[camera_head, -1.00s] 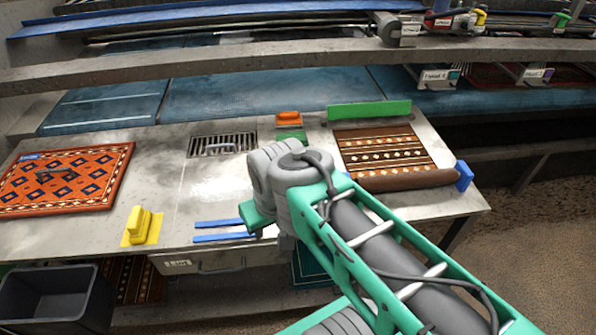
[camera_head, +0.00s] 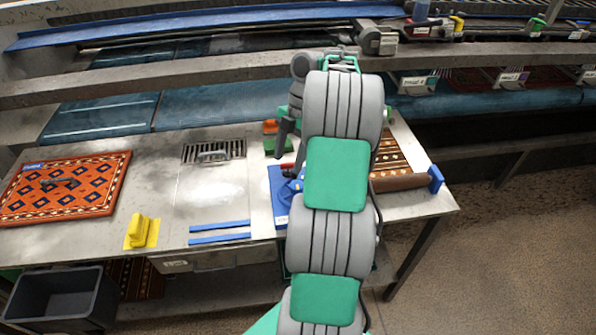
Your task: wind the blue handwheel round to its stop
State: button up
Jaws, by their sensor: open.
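A blue round part (camera_head: 291,187), which looks like the handwheel, sits on a blue base plate (camera_head: 281,212) on the metal bench. My arm hides its right side, so I cannot tell how far it is turned. A small red piece (camera_head: 287,165) shows just behind it. My gripper (camera_head: 289,146) is beyond the wheel in the picture, with dark fingers pointing down, partly hidden by my arm. It is open, with nothing visible between the fingers. I cannot tell its height above the wheel.
The bench also holds an orange patterned rug (camera_head: 70,187), a yellow block (camera_head: 141,231), two blue strips (camera_head: 220,232), a drain grate (camera_head: 213,151) and a rolled rug (camera_head: 400,182) with a blue end piece (camera_head: 437,179). A long grey beam (camera_head: 180,72) crosses behind.

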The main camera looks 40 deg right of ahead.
aim_at(298, 184)
jog(key=s+d+f+n, duration=0.1)
jog(key=s+d+n, duration=0.1)
jog(key=d, duration=0.2)
jog(key=b+x, duration=0.6)
jog(key=x, duration=0.2)
jog(key=shift+s+a, duration=0.15)
jog(key=shift+s, duration=0.05)
jog(key=shift+c, duration=0.5)
grip_shut()
